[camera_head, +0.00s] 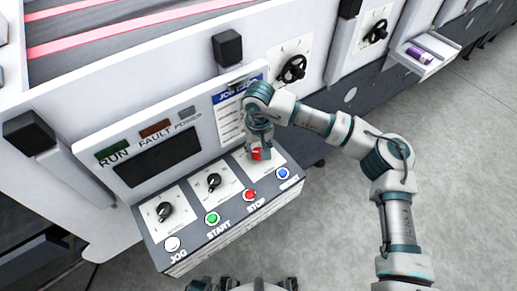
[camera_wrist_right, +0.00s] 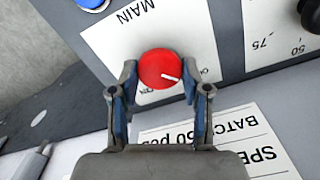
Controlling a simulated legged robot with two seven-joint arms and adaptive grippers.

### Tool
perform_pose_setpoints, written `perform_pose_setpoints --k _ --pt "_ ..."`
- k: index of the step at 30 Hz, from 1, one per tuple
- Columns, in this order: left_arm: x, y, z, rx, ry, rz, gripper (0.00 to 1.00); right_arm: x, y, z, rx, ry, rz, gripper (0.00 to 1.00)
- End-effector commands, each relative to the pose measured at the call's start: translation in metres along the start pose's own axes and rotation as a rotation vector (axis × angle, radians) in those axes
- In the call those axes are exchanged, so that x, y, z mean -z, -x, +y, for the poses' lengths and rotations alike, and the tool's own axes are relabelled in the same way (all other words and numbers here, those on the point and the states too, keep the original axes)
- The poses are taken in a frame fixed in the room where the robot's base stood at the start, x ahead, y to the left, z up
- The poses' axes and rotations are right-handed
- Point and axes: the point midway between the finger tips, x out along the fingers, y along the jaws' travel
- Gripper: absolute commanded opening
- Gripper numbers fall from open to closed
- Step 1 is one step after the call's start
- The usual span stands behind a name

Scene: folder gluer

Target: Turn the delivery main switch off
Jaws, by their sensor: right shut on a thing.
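The delivery main switch is a red round knob (camera_wrist_right: 160,69) with a white pointer line, on a white plate marked MAIN, upside down in the right wrist view. The pointer runs from the knob's middle toward its right, slightly lower edge. A position label below the knob is partly hidden by a finger. In the head view the red knob (camera_head: 257,155) shows at the right of the control panel, under my right gripper (camera_head: 258,148). The right gripper's fingers (camera_wrist_right: 160,82) are shut on the knob, one on each side.
The panel (camera_head: 226,231) has two black selector knobs (camera_head: 165,212) (camera_head: 213,182) and JOG (camera_head: 172,243), START (camera_head: 212,218), STOP (camera_head: 249,195) and blue (camera_head: 283,173) buttons close by. The upright display board (camera_head: 157,162) stands behind. Open floor (camera_head: 330,220) lies at right.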

Motion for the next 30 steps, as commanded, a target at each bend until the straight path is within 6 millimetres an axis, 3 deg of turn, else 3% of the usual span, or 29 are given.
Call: perform_pose_setpoints --k 13,14,17,26,30 --pt "0.002 0.0 -0.001 0.001 0.0 -0.003 0.6 -0.001 0.0 -0.001 0.0 0.014 -0.003 0.12" --pt "0.002 0.0 -0.001 0.001 0.0 -0.003 0.6 -0.001 0.0 -0.001 0.0 0.014 -0.003 0.49" --pt "0.002 0.0 -0.001 0.001 0.0 -0.003 0.6 -0.001 0.0 -0.001 0.0 0.013 -0.003 0.72" --pt "0.001 0.0 0.001 -0.002 0.0 -0.001 0.6 0.0 0.0 0.0 0.0 0.01 -0.002 0.72" --pt "0.001 0.001 0.001 -0.002 0.0 0.0 0.6 0.001 0.012 0.0 0.0 0.009 0.0 0.72"
